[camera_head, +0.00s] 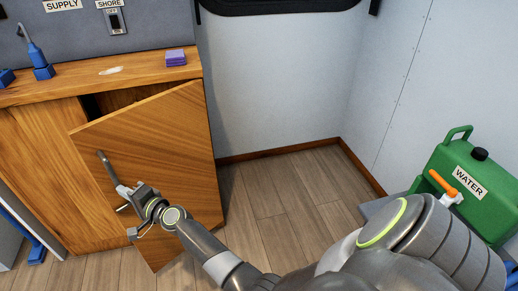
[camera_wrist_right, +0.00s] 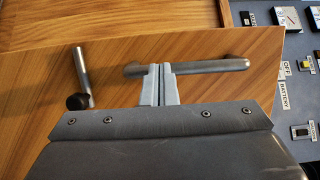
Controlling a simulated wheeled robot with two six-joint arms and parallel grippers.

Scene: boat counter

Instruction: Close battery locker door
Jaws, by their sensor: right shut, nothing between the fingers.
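The battery locker door (camera_head: 160,140) is a wood-grain panel on the front of the wooden counter. It stands ajar, with a dark gap at its upper left. A grey bar handle (camera_head: 107,168) is on its outer face, and it also shows in the right wrist view (camera_wrist_right: 215,67). My right gripper (camera_head: 123,191) is at the lower end of the handle, in front of the door. In the right wrist view its fingers (camera_wrist_right: 160,70) are shut together and overlap the handle bar; I cannot tell whether they touch it. My left gripper is out of view.
The wooden counter top (camera_head: 130,75) holds a purple block (camera_head: 175,57) and a blue-handled tool (camera_head: 39,62). A green water can (camera_head: 465,185) stands at the right. Floor (camera_head: 275,190) right of the locker is clear. A metal rod with a dark tip (camera_wrist_right: 80,80) shows beside the handle.

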